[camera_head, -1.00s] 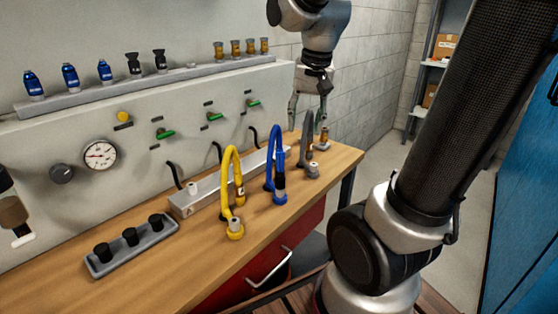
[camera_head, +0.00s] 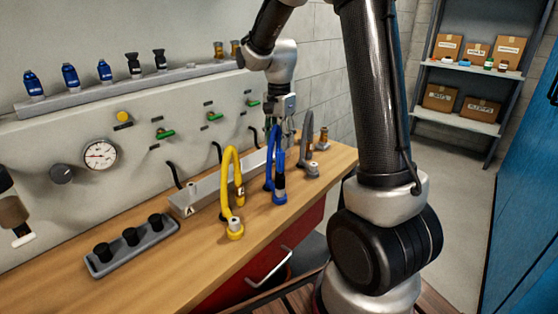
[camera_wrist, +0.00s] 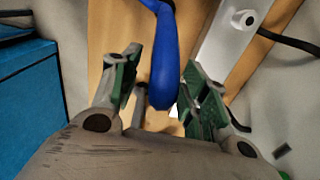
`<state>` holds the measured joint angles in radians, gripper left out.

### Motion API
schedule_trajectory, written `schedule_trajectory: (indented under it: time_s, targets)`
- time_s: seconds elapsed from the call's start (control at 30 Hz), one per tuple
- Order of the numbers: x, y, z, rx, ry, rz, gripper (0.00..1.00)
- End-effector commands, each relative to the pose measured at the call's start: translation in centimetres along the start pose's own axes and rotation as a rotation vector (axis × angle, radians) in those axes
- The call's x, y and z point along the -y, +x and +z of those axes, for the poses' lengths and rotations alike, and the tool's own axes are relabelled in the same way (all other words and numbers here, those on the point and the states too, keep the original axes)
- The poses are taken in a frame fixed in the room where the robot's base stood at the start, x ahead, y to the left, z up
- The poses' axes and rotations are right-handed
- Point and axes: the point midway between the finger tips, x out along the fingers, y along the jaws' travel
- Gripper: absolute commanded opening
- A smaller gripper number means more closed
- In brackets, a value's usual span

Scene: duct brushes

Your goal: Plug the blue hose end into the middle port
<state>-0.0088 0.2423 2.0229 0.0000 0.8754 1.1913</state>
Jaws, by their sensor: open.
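The blue hose (camera_head: 278,160) stands on the bench as an upright loop, between the yellow hose and the grey hose. A dark collar and a blue base are at its front foot. My gripper (camera_head: 281,132) is just behind and above the loop in the head view. In the wrist view my gripper (camera_wrist: 165,82) is open, and the blue hose (camera_wrist: 163,60) passes between the spread green-padded fingers. I cannot tell whether they touch it. The pale port block (camera_head: 205,193) lies behind the hoses. Its left port shows; the middle port is not clear behind the yellow hose.
The yellow hose (camera_head: 232,185) stands left of the blue one, the grey hose (camera_head: 309,150) to its right. A grey tray with black caps (camera_head: 131,237) sits at the front left. Black cables and green valves line the wall panel. The bench's front edge is close to the hoses.

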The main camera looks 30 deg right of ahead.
Motion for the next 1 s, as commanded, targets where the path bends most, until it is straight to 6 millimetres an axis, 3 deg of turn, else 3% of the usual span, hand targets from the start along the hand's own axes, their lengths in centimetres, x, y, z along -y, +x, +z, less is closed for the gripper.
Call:
schedule_trajectory:
  time_s: [0.53, 1.0]
  targets:
    - [-0.1, 7.1, 0.1, 0.002, -0.001, 0.004, 0.45]
    - [-0.1, 8.4, 0.0, 0.0, -0.001, 0.001, 0.45]
